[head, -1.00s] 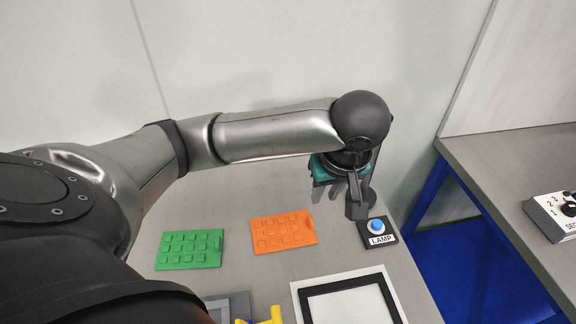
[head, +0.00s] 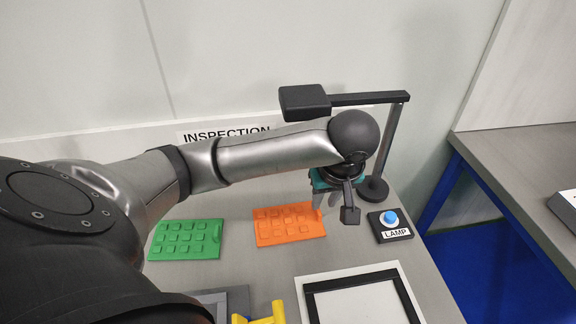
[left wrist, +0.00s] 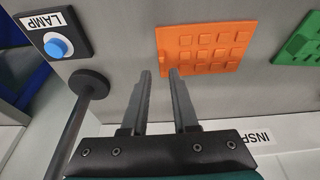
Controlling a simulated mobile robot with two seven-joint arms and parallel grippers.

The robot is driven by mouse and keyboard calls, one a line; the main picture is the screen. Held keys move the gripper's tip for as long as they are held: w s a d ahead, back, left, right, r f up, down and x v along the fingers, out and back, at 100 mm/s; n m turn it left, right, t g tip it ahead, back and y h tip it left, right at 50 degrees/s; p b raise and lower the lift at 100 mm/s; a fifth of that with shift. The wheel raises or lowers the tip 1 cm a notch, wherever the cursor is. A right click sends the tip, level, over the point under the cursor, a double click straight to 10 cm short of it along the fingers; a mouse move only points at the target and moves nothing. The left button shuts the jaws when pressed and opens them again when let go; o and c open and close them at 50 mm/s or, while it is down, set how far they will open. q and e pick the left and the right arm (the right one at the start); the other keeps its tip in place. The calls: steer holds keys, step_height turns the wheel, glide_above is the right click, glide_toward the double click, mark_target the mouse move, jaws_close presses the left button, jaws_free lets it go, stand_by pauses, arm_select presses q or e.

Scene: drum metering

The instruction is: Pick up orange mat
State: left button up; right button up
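The orange mat (head: 290,232), a flat rectangle with raised square pads and a tab, lies on the grey table in the head view. It also shows at the top middle of the left wrist view (left wrist: 207,47). My left gripper (head: 326,207) is at the mat's right end in the head view. In the left wrist view its two fingers (left wrist: 159,73) are apart, with the tips close to the mat's tab end. I cannot tell whether they touch it. Nothing is held. My right gripper is not in view.
A green mat (head: 186,240) lies left of the orange one. A lamp button box (head: 390,228) and a dark lamp stand (head: 373,190) are close on the right. A black-framed white panel (head: 365,302) and a yellow part (head: 265,315) are in front.

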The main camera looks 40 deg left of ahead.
mark_target(319, 211)
arm_select(q)
steer(key=b+x, duration=0.2)
steer(key=x, duration=0.3)
steer(key=shift+s+a, duration=0.1)
steer(key=shift+a, duration=0.05)
steer(key=shift+r, duration=0.1)
jaws_close()
stand_by(1.1)
